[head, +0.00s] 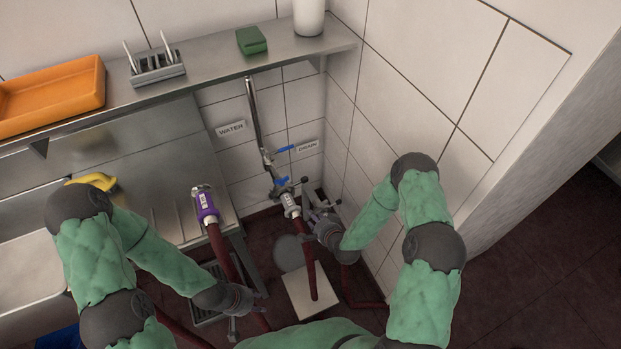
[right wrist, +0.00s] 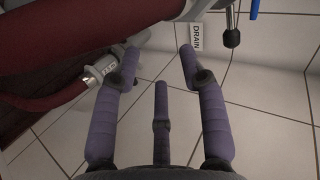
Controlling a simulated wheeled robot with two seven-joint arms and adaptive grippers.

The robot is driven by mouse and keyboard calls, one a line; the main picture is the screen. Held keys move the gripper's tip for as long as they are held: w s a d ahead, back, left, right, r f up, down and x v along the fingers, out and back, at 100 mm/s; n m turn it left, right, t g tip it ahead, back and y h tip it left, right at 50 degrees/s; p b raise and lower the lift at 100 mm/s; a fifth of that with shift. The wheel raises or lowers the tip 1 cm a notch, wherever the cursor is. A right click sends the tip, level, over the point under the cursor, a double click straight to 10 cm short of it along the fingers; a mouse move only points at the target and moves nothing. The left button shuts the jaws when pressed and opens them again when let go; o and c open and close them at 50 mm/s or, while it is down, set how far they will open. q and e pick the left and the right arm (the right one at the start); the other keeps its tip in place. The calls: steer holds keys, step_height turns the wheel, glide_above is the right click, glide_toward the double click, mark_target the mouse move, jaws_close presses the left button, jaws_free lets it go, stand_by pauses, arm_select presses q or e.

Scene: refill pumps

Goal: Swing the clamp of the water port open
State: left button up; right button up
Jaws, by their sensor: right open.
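The metal standpipe (head: 253,112) comes down the wall below the WATER sign (head: 231,129) and has blue handles. At its lower end a pale grey coupling (head: 290,205) sits on a dark red hose. Small dark lever ends (head: 304,180) show beside it; I cannot tell how the clamp stands. My right gripper (head: 316,214) is just right of the coupling. In the right wrist view its fingers (right wrist: 159,58) are spread with nothing between them; a grey coupling (right wrist: 102,69) is beside the left finger. My left gripper (head: 247,311) is low by a dark red hose; its fingers are unclear.
A purple-collared hose end (head: 206,205) stands by the steel counter. The DRAIN sign (head: 307,146) is on the wall right of the pipe. An orange tray (head: 54,92) and green sponge (head: 251,41) are on the shelf (head: 215,55). A white square plate (head: 312,300) lies on the floor.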

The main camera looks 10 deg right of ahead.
mark_target(302, 183)
steer(key=w+m+t+b, duration=0.1)
steer(key=w, duration=0.4)
steer(key=w+r+m+t, duration=0.1)
steer(key=w, duration=0.4)
steer(key=w+a+r+t+b, duration=0.1)
steer(key=w+t, duration=0.1)
steer(key=w, duration=0.3)
steer(key=shift+a+r+m+b, duration=0.1)
steer(key=shift+r+m+b, duration=0.15)
steer(key=shift+m+b, duration=0.15)
jaws_close()
